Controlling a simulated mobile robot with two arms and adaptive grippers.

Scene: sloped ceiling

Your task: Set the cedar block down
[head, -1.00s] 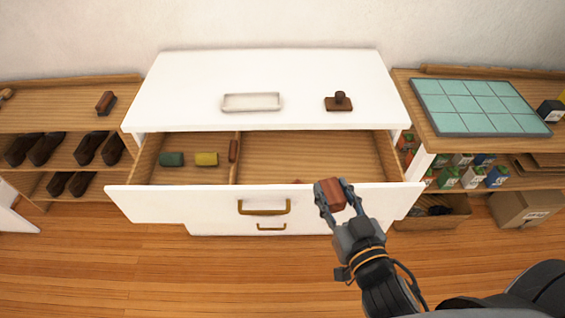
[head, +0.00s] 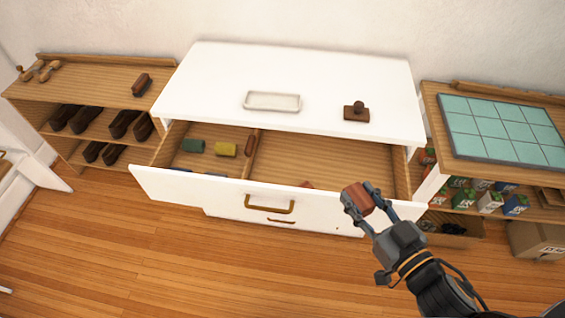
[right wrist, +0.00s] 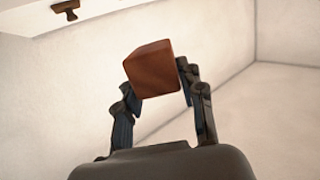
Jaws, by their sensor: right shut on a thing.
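The cedar block (head: 357,199) is a reddish-brown block held between the fingers of my right gripper (head: 360,204). In the head view it is in front of the open drawer's white front panel, toward its right end. In the right wrist view the block (right wrist: 152,69) sits tilted between the two fingertips, clear of any surface. The open drawer (head: 325,167) has a wooden inside with a divider. My left gripper is not in view.
The white dresser top (head: 320,75) holds a shallow white tray (head: 272,101) and a dark brown stamp-like thing (head: 356,112). Green (head: 193,146) and yellow (head: 226,149) blocks lie in the drawer's left compartment. A shoe shelf (head: 95,87) stands left, a tile-topped shelf (head: 490,170) right.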

